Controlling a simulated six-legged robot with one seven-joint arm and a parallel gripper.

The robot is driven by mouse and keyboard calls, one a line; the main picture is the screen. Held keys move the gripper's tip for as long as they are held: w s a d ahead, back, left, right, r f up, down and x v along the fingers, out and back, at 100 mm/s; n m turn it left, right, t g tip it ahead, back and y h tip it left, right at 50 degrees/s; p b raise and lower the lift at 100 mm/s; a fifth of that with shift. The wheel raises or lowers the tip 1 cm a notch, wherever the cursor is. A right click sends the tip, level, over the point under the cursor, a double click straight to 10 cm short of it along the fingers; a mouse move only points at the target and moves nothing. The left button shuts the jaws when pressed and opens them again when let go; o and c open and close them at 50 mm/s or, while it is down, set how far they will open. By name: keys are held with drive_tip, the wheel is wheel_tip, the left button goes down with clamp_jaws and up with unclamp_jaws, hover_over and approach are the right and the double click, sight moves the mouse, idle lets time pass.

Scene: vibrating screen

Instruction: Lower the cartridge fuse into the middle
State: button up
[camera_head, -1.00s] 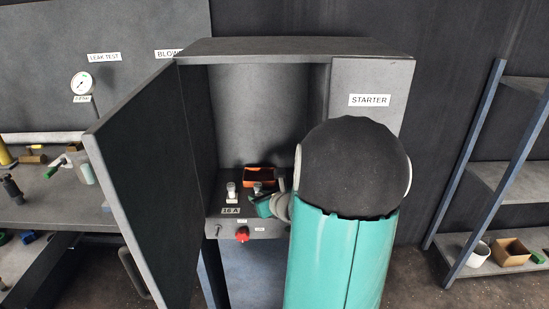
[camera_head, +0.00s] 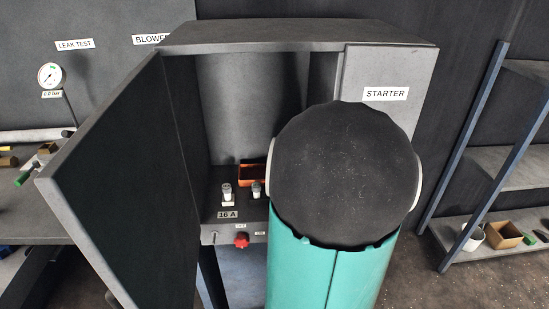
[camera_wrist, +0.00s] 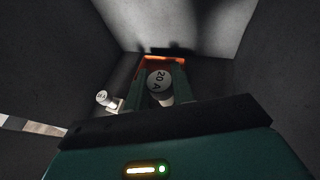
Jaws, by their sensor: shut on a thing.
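In the wrist view, my gripper (camera_wrist: 161,90) is shut on a white cartridge fuse (camera_wrist: 158,82) whose end reads "20 A". Its lower part is partly hidden, and I cannot tell whether it touches a seat. Another white fuse (camera_wrist: 103,98) stands to the left, apart from my gripper. In the head view, a fuse (camera_head: 227,192) stands upright at the left, behind the "16 A" label (camera_head: 228,215). A second white piece (camera_head: 256,190) shows to its right; I cannot tell whether it is the held fuse. My arm hides my gripper in the head view.
The starter cabinet (camera_head: 300,32) has its door (camera_head: 115,190) open at the left. An orange tray (camera_head: 252,174) lies behind the fuses. A red knob (camera_head: 241,240) is on the front panel. A shelf rack (camera_head: 490,160) stands at the right.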

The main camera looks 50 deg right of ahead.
drive_tip(key=shift+s+a, duration=0.1)
drive_tip(key=shift+s, duration=0.2)
drive_tip(key=shift+w, duration=0.2)
drive_tip(key=shift+s+f, duration=0.15)
drive_tip(key=shift+s, duration=0.05)
drive_tip(key=shift+f, duration=0.35)
drive_tip(key=shift+w+f, duration=0.1)
drive_tip(key=shift+f, duration=2.3)
